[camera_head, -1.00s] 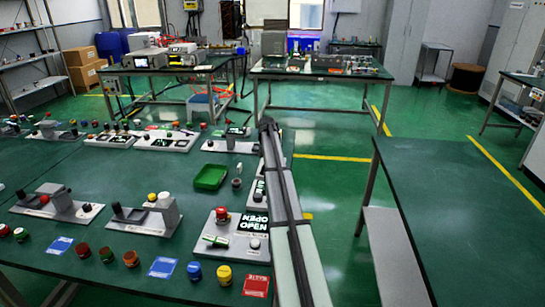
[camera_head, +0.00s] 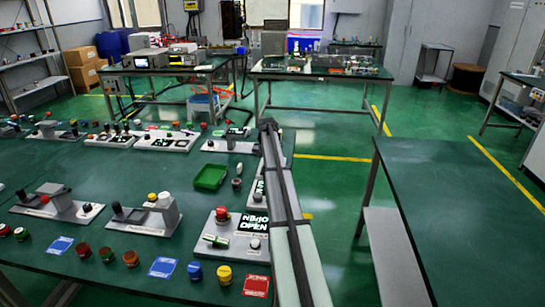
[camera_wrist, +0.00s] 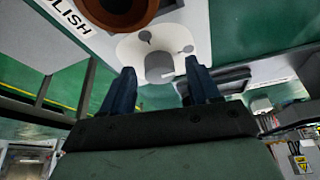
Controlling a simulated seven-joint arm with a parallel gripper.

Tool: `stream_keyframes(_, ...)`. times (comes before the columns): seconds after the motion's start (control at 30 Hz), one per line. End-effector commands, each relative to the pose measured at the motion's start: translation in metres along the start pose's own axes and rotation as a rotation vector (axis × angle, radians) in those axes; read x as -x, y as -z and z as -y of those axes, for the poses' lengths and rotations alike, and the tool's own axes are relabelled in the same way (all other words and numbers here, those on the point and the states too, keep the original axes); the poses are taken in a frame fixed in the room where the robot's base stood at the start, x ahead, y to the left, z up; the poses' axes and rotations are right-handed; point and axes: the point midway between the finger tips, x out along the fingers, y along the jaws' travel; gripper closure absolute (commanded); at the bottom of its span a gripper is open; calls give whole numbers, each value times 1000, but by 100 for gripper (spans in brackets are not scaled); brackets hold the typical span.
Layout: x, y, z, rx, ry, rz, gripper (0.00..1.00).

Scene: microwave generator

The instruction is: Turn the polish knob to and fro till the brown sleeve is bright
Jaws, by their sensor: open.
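In the wrist view, a grey round knob (camera_wrist: 159,66) sits on a white plate beside a panel edge lettered POLISH (camera_wrist: 68,14). My gripper (camera_wrist: 161,76) is open, with one dark finger to each side of the knob; I cannot tell whether they touch it. A brown round piece with a dark hollow (camera_wrist: 122,12), which looks like the brown sleeve, is cut off by the top edge. Its surface looks dull brown there. In the head view my arm hides the polish panel, and my fingers do not show.
The green bench (camera_head: 110,195) holds several grey control panels, a green tray (camera_head: 210,177), a red button (camera_head: 222,213) and loose coloured caps. A panel with lit OPEN lettering (camera_head: 253,226) lies left of my arm. A second bench (camera_head: 460,200) at right is bare.

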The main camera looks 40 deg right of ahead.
Motion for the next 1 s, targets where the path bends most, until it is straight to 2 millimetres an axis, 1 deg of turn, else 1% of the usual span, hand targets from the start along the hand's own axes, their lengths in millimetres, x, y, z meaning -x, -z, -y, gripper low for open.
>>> stream_keyframes(0.17,3,0,0,0,0,-1,39)
stream_keyframes(0.27,12,0,0,0,1,-2,39)
stream_keyframes(0.37,26,0,0,0,1,-2,39)
stream_keyframes(0.6,73,0,0,0,1,-3,39)
stream_keyframes(0.8,109,0,0,0,1,-2,39)
stream_keyframes(1.0,130,0,0,0,1,-1,39)
